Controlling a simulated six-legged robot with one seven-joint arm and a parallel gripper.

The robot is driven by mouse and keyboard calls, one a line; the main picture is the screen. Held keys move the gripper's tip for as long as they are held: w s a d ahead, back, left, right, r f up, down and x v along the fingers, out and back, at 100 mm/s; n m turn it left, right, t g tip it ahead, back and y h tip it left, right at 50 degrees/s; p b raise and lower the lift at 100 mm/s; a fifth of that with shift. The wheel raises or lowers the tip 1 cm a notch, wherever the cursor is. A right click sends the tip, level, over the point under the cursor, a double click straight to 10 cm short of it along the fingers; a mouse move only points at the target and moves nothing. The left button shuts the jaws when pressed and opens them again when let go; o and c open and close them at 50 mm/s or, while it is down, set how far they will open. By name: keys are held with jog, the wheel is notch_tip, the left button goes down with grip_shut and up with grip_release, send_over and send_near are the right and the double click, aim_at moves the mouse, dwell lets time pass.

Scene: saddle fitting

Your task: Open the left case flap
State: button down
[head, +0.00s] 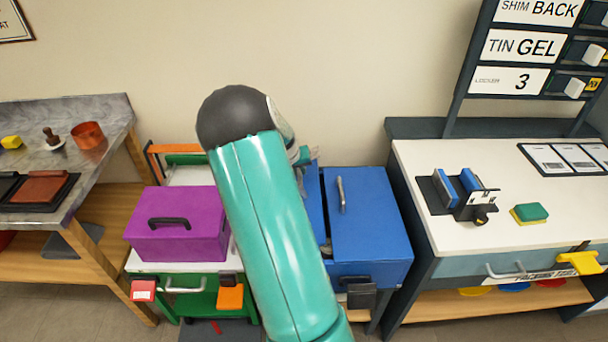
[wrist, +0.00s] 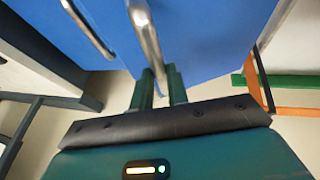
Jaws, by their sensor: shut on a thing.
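The blue case stands in the middle of the head view, with a left and a right flap on top. The right flap (head: 370,205) lies flat, with a silver bar handle (head: 341,194). Only a narrow strip of the left flap (head: 313,205) shows, as my arm covers most of it; I cannot tell how far it is raised. In the wrist view my gripper (wrist: 160,82) is shut on the left flap's silver handle (wrist: 146,35). The right flap's handle (wrist: 88,28) shows beside it, apart from my fingers. In the head view my fingers are mostly hidden.
A purple box (head: 178,222) with a black handle stands left of the case, on a green cabinet (head: 200,297). An orange and green frame (head: 180,157) is behind it. A white-topped workbench (head: 400,160) stands close on the right, a grey-topped bench (head: 90,115) on the left.

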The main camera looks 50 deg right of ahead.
jog(key=w+a+r+n+g+h, duration=0.1)
jog(key=w+a+r+g+h, duration=0.1)
jog(key=w+a, duration=0.4)
jog(key=w+a+r+n+g+h, duration=0.1)
jog(key=w+a+r+g+h, duration=0.2)
jog(key=w+a+g+h, duration=0.1)
jog(key=shift+w+a+r+g+h, duration=0.3)
jog(key=shift+w+a+h, duration=0.55)
jog(key=shift+w, duration=1)
jog(key=shift+a+y, duration=0.2)
jog(key=shift+y, duration=0.05)
jog(key=c, duration=1.4)
grip_release()
jog(key=shift+o, duration=0.2)
jog(key=v, duration=1.3)
jog(key=shift+w+a, duration=0.15)
jog(key=shift+a, duration=0.2)
